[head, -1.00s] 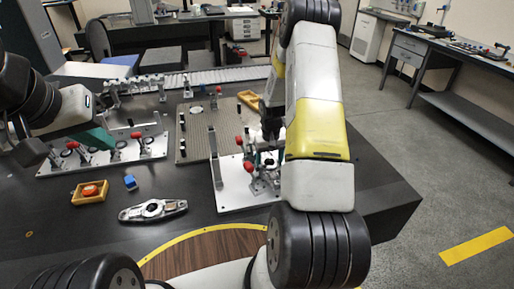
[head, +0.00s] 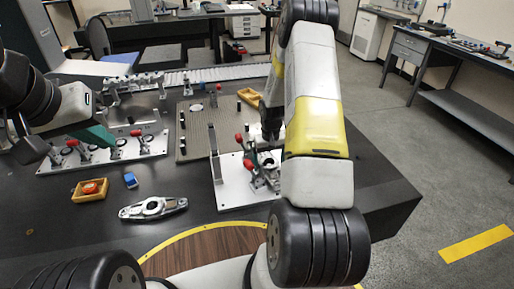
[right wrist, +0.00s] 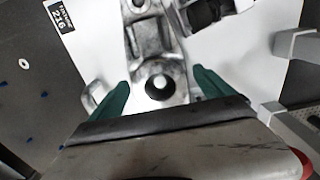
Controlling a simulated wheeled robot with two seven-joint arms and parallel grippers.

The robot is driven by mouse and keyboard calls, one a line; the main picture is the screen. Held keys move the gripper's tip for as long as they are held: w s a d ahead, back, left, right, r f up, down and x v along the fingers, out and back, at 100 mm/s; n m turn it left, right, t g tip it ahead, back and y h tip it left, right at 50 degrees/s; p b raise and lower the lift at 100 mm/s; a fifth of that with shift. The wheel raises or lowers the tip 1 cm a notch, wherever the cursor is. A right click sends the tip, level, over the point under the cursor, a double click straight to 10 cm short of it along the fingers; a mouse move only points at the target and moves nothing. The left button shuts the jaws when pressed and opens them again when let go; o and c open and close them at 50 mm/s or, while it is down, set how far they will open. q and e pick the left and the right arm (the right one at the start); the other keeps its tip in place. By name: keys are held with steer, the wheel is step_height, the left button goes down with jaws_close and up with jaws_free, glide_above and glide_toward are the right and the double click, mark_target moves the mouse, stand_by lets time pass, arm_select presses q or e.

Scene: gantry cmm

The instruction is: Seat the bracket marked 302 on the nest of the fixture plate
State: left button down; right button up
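A grey metal bracket (right wrist: 150,45) lies over the white fixture plate (right wrist: 92,45) labelled 216 in the right wrist view. A round pin or boss shows at its near end; no 302 mark is readable, and I cannot tell whether it sits fully down. My right gripper (right wrist: 160,92) is open, its green fingers on either side of that end, with gaps. In the head view my right arm hides much of this fixture plate (head: 230,190). Another grey bracket (head: 152,208) lies on the table. My left gripper (head: 85,138) hangs over the left fixture; its opening is unclear.
Red-handled clamps (head: 247,163) stand on the right fixture plate. A left fixture plate (head: 60,165) carries more clamps. A yellow tray (head: 90,190) with a red part and a blue block (head: 130,180) lie in front. A perforated plate (head: 195,148) is at the middle.

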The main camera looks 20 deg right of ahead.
steer(key=shift+r, duration=3.9)
steer(key=shift+r, duration=0.1)
steer(key=s+a+r+t, duration=0.1)
steer(key=s+a+r, duration=0.15)
steer(key=r, duration=0.45)
steer(key=s+a+r+t, duration=0.1)
steer(key=s+a+r, duration=0.15)
steer(key=r, duration=0.55)
steer(key=s+a+r+t, duration=0.1)
steer(key=s+a+r, duration=0.15)
steer(key=r, duration=0.45)
steer(key=s+a+r+t, duration=0.1)
steer(key=s+a+r, duration=0.1)
steer(key=s, duration=0.3)
steer(key=s+a+r+t+y, duration=0.1)
steer(key=s+a+r, duration=0.1)
steer(key=s+r, duration=0.2)
steer(key=s+a+r+n+t+y, duration=0.1)
steer(key=s+a+r, duration=0.1)
steer(key=s, duration=0.6)
steer(key=shift+r, duration=0.8)
